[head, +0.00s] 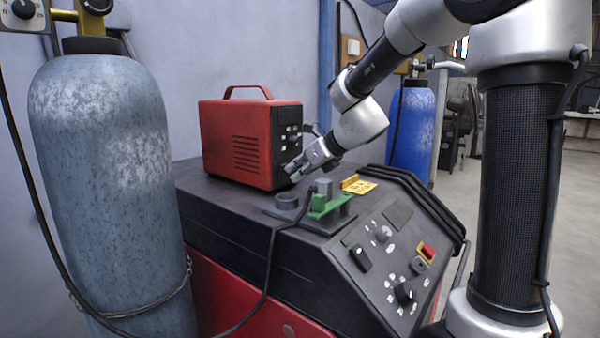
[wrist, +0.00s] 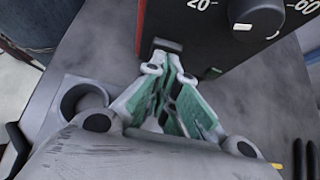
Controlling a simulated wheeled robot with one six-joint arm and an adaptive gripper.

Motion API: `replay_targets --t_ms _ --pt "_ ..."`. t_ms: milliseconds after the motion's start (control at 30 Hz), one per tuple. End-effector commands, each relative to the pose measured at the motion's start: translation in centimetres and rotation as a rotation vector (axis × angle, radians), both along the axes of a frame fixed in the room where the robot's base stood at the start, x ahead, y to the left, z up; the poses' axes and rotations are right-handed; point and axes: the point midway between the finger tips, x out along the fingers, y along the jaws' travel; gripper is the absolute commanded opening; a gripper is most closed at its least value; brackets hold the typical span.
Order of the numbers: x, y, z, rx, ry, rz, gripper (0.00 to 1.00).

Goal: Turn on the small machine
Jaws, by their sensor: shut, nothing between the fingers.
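The small machine (head: 238,140) is a red box with a top handle and a black front panel, standing on a larger machine. A small dark part (wrist: 167,45), perhaps a switch, sits at the panel's lower left edge. My gripper (head: 294,170) is shut and empty, low in front of the panel. In the wrist view its fingertips (wrist: 163,66) are right by that dark part; I cannot tell whether they touch it.
The larger machine (head: 225,222) has a sloped control panel (head: 385,262). A green and grey part (head: 325,203) and a yellow tag (head: 358,184) lie on its top near my gripper. A grey cylinder (head: 110,190) stands at left, a blue one (head: 413,135) behind.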

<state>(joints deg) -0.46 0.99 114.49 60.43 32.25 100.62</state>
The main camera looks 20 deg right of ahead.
Motion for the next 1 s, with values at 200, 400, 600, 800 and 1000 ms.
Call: replay_targets --t_ms 200,400,600,800,1000 --pt "0.5 0.3 0.3 -0.001 -0.001 0.002 0.0" --pt "0.7 0.4 0.5 0.0 0.0 0.0 0.0" --pt "0.6 0.5 0.8 0.001 -0.001 0.0 0.0" --pt "0.6 0.5 1.7 0.0 -0.001 0.001 0.0" --pt "0.6 0.4 2.1 0.0 0.0 0.001 0.0"
